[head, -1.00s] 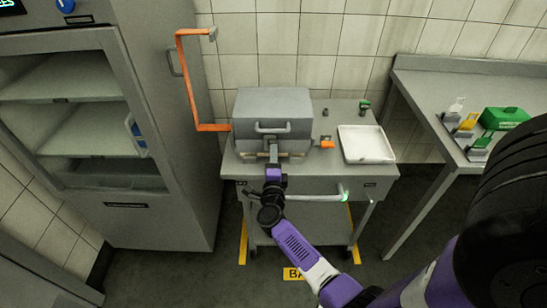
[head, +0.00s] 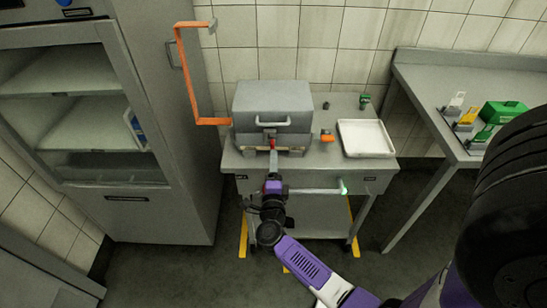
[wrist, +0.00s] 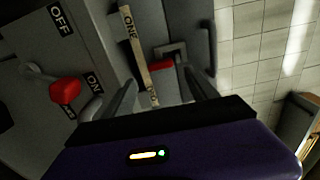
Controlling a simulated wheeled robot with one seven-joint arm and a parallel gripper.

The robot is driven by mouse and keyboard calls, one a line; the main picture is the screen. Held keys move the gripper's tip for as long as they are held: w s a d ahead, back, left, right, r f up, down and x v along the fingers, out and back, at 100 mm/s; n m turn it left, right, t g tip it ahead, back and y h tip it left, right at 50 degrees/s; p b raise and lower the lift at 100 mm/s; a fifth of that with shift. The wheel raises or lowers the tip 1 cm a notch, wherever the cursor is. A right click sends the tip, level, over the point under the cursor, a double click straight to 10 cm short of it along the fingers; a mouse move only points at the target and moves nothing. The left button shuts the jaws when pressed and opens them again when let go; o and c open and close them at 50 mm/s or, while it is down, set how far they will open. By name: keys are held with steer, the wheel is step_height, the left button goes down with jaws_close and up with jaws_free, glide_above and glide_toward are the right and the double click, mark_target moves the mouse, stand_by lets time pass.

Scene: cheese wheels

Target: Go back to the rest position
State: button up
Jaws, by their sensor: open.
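My gripper (head: 273,160) is in front of the grey lidded machine (head: 273,105) on the cart, at the end of my purple arm. In the wrist view my gripper (wrist: 163,90) has its two dark fingers apart, with nothing between their tips. Beyond them is a small red part (wrist: 162,65) at a dark opening in the grey front. A red part (head: 272,142) also shows low on the machine in the head view.
A white tray (head: 366,138) and an orange knob (head: 327,136) are right of the machine. An orange bracket (head: 187,80) rises at its left, near an open-fronted cabinet (head: 75,120). A side table (head: 440,90) stands right. The wrist view shows a red knob (wrist: 65,91) between OFF and ON labels.

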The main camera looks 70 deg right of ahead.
steer(key=shift+s+a, duration=0.2)
steer(key=shift+a, duration=0.3)
steer(key=w+a+r+n+t, duration=0.3)
steer(key=r+n+t, duration=0.2)
steer(key=r, duration=0.1)
steer(key=s+a+r+n+t+y, duration=0.1)
steer(key=a+r+n+t+y, duration=0.2)
steer(key=a+n, duration=0.35)
steer(key=s+a+r+n+t+y, duration=0.2)
steer(key=a+n+t+y, duration=0.1)
steer(key=a+n, duration=0.3)
steer(key=s+a+r+n+g+y, duration=0.3)
steer(key=s+a+n+y, duration=0.7)
steer(key=s+a+n, duration=0.4)
steer(key=s+a+r, duration=0.1)
steer(key=s+a, duration=0.4)
steer(key=shift+y, duration=0.3)
